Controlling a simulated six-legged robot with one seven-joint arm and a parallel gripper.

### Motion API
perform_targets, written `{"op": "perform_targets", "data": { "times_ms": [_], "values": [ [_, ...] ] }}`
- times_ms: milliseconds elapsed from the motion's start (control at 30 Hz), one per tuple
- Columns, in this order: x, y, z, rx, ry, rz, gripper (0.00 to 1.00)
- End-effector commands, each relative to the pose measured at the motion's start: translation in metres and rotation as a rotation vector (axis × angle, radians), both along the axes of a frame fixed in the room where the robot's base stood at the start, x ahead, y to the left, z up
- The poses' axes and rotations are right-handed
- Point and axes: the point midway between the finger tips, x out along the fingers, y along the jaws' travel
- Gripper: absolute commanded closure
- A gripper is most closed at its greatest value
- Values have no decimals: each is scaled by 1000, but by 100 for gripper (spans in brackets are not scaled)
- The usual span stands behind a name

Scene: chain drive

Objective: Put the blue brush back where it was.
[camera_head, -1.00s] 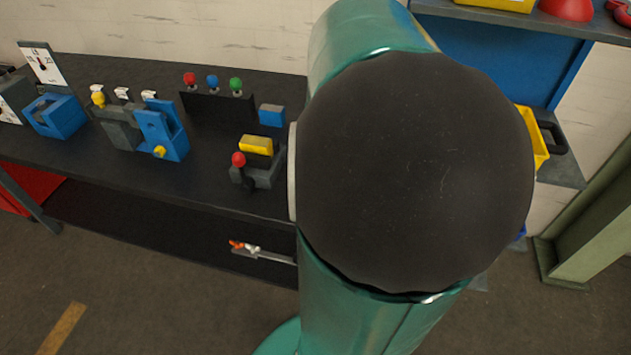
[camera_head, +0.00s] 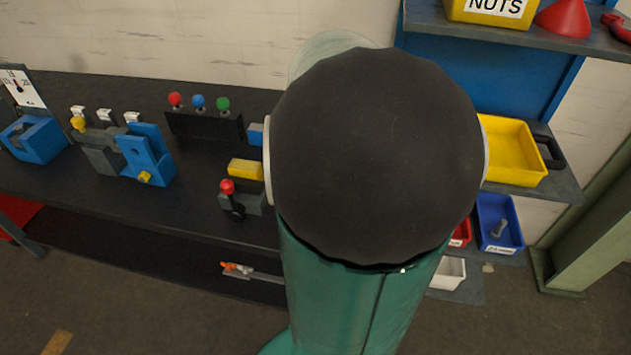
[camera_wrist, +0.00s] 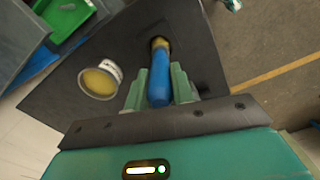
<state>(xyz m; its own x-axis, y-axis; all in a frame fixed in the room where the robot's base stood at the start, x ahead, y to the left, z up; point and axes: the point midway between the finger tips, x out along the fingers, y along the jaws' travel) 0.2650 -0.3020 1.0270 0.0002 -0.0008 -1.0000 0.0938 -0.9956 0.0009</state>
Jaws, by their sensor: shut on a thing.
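The blue brush (camera_wrist: 160,83) is in the wrist view, with its blue handle between the two green fingers of my gripper (camera_wrist: 157,88). My gripper is shut on the handle. A brass-coloured part shows at the brush's far end, over a dark flat surface (camera_wrist: 200,65). I cannot tell whether the brush touches that surface; its bristles are not clearly visible. In the head view my own arm hides the gripper and the brush.
A round tin with yellow contents (camera_wrist: 100,82) stands left of the brush. In the head view, a dark bench (camera_head: 65,175) carries blue and grey fixtures and a rack of coloured knobs (camera_head: 200,122). A yellow bin (camera_head: 512,150) and a blue bin (camera_head: 498,222) sit on shelves at right.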

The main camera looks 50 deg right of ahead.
Motion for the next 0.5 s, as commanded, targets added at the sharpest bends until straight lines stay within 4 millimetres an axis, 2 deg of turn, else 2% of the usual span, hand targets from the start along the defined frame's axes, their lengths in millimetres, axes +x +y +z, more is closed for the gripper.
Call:
{"op": "perform_targets", "data": {
  "times_ms": [200, 500],
  "values": [
    [0, -1, -30, 2, 2, -1, 99],
    [3, -3, -33, 1, 0, -1, 99]
  ]
}}
